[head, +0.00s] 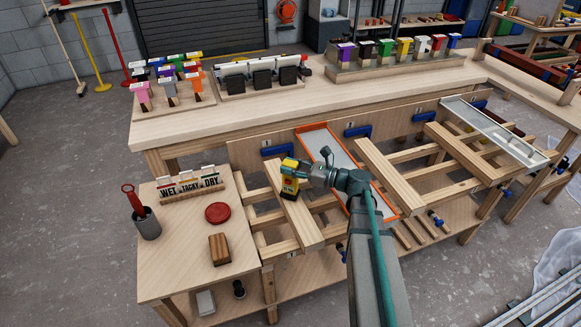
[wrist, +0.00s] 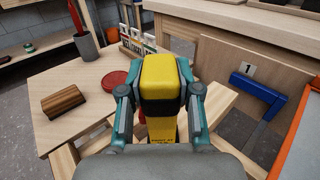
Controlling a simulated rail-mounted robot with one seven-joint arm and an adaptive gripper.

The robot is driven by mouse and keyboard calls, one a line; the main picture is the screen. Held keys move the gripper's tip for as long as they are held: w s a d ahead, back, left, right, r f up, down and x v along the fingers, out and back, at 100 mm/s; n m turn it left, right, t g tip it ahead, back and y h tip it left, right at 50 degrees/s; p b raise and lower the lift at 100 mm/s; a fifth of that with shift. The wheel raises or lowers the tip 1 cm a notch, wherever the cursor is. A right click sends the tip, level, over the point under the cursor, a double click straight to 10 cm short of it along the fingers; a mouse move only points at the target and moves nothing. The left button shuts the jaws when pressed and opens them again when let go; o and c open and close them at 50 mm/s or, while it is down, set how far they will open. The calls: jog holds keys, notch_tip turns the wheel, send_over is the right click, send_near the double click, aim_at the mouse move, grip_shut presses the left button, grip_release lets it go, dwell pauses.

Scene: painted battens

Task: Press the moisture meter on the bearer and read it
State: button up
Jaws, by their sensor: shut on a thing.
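The moisture meter (head: 290,177) is a small yellow and black block held in my gripper (head: 300,172). In the wrist view the meter (wrist: 167,85) stands between the two teal fingers of my gripper (wrist: 160,95), which are shut on its sides. Below it is a pale wooden bearer (head: 300,222), a batten lying across the rack left of the orange-edged tray. In the head view the meter is over the bearer's far end. I cannot tell whether its lower end touches the wood, and its reading is not legible.
The side table holds a WET, TACKY, DRY card rack (head: 190,184), a red disc (head: 217,213), a brown wooden block (head: 219,249) and a grey pot (head: 147,223) with a red-handled tool. An orange-edged tray (head: 328,150) stands right of the meter. A blue bracket (wrist: 257,88) is near.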

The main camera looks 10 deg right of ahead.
jog(key=shift+f, duration=0.65)
dwell(1.9)
jog(key=shift+r, duration=0.1)
jog(key=shift+r+p, duration=2.95)
jog(key=shift+r, duration=0.6)
